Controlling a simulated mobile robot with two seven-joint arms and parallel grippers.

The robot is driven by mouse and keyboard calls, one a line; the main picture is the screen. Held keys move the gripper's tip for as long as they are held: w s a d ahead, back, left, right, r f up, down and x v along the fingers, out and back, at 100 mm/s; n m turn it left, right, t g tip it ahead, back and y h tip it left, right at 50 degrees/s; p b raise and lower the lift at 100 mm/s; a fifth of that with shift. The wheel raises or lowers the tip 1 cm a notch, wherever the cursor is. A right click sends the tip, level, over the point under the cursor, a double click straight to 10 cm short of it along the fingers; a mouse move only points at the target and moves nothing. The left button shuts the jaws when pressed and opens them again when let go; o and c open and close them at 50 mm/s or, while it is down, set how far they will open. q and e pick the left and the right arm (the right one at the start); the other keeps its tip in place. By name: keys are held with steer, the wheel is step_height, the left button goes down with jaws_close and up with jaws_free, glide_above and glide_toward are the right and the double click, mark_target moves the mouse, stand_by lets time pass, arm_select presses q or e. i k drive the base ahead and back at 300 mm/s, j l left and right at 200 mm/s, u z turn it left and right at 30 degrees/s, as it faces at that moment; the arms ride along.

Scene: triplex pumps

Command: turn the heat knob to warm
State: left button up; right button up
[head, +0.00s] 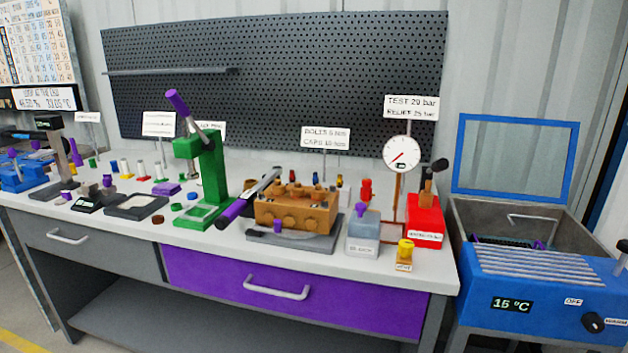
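A blue tank-like unit (530,283) stands at the right with its blue-framed lid (516,157) raised. Its front carries a display (512,305) reading 15 °C and a round black knob (593,322). A white label (573,301) reading OFF sits up and left of the knob. Another small label (617,322) sits just right of the knob, too small to read. Which label the knob points at cannot be told for sure. Neither of my grippers is in view, and nothing touches the knob.
A workbench (130,228) runs left of the unit. It bears a green press (212,180), an orange-brown pump block (295,212), a red block (426,222) and a pressure gauge (402,153). A black-tipped rod (621,255) stands at the right edge. A dark pegboard (280,80) is behind.

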mark_target(593, 323)
steer(key=z, duration=1.3)
